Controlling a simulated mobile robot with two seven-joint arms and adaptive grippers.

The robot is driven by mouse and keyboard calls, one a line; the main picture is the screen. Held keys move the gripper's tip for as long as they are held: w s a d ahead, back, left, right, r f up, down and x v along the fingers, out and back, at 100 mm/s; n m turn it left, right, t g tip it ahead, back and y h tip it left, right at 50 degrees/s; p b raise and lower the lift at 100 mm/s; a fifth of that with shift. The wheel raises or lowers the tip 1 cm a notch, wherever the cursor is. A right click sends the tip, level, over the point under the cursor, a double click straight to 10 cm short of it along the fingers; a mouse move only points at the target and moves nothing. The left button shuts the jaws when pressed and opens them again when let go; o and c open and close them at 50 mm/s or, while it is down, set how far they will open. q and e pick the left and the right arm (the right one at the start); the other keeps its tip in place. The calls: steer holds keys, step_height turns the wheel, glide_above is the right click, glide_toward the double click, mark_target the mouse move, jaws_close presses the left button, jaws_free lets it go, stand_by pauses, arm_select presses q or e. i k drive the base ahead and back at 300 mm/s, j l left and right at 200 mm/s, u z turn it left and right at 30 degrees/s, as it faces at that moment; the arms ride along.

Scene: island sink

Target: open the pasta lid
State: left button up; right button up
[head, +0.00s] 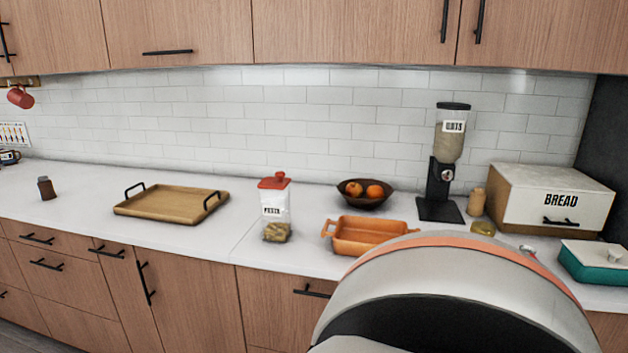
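The pasta jar (276,215) is a clear container with a white "PASTA" label and some pasta at its bottom. It stands upright near the front edge of the white counter, a little left of the picture's middle. Its red-orange lid (274,181) with a knob sits on top of it. Neither of my grippers shows in the head view. A large rounded white part with an orange band fills the lower right and looks like my own arm.
A wooden tray (172,203) lies left of the jar. An orange baking dish (366,236) is close on its right, with a fruit bowl (347,188) behind. A dispenser (438,195), a bread box (514,194) and a teal dish (592,264) stand farther right.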

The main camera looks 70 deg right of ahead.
mark_target(279, 182)
steer(key=z, duration=1.55)
